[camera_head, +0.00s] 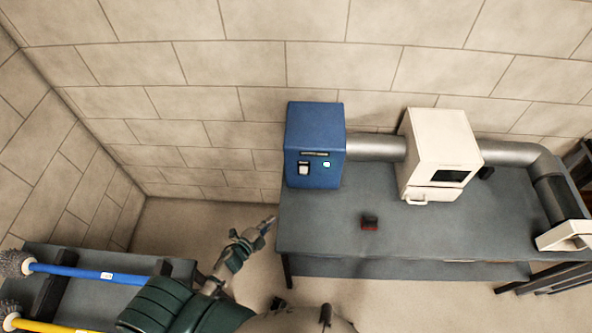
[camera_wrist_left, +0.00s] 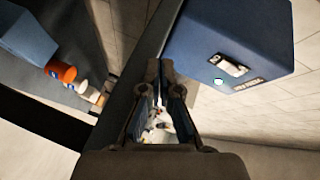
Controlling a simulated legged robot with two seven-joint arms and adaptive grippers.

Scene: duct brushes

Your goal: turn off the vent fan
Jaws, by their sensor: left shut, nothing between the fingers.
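A blue box (camera_head: 314,150) stands at the left end of the grey table against the wall, with a silver duct joined to its right side. Its front has a white rocker switch (camera_head: 304,169), a small pale green lamp (camera_head: 326,164) that looks lit, and a dark label. The wrist view shows the box (camera_wrist_left: 215,35) at upper right, with the switch (camera_wrist_left: 231,66) and lamp (camera_wrist_left: 218,82). My left gripper (camera_head: 270,220) is shut and empty, just left of the table's front left corner, apart from the box. My right gripper is not in view.
A white cabinet (camera_head: 440,150) with a dark window and handle stands on the table (camera_head: 320,225), joined to the duct (camera_head: 375,147). Blue-handled (camera_head: 80,272) and yellow-handled (camera_head: 45,327) brushes lie at lower left.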

